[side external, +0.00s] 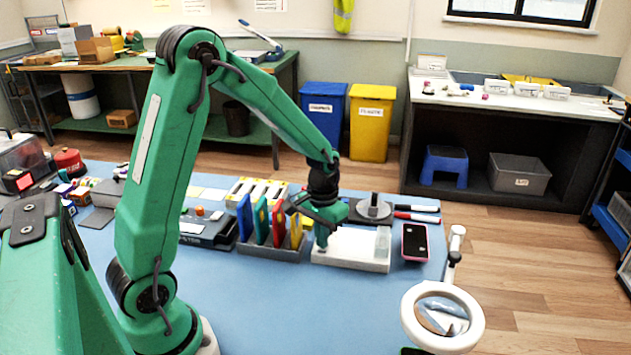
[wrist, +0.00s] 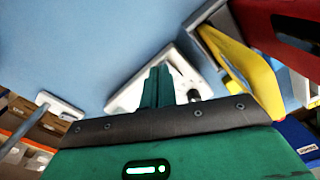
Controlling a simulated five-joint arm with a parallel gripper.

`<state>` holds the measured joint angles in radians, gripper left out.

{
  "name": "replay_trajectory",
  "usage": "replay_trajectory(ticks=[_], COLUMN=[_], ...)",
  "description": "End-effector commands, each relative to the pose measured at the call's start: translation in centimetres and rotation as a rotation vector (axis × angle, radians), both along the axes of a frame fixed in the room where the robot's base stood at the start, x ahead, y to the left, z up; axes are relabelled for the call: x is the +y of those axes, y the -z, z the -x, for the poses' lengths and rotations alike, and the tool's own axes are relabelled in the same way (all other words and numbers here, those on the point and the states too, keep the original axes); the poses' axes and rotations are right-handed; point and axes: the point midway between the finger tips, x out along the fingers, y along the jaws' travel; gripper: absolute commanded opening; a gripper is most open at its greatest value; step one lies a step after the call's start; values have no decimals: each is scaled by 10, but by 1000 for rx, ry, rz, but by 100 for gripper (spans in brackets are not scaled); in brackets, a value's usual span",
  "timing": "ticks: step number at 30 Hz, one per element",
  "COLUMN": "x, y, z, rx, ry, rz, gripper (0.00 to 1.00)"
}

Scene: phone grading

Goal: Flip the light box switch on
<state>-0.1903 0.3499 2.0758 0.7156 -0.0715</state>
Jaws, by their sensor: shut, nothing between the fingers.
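The light box is a low white slab (side external: 352,262) on the blue table, right of the rack of coloured slabs. My gripper (side external: 322,243) points down at the left part of its top; I cannot tell whether the tips touch it. In the wrist view the closed green fingers (wrist: 158,75) stand in front of the white light box (wrist: 124,98), with nothing between them. The switch cannot be made out for sure. A small dark knob (wrist: 194,96) shows right of the fingers, but I cannot tell what it is.
A grey rack (side external: 272,252) with blue, green, red and yellow slabs stands close left of the light box. A pink-edged phone (side external: 415,242) lies to its right. Markers (side external: 416,218) lie behind. A white ring magnifier (side external: 408,318) stands front right. The front table is clear.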

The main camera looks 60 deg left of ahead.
Motion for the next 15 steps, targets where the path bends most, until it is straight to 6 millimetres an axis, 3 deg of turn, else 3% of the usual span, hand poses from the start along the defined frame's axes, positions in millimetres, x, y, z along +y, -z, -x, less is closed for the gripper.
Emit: replay_trajectory(ticks=[15], x=[0], y=[6], z=[0], rx=[1], ry=[0], rz=[0], gripper=[0])
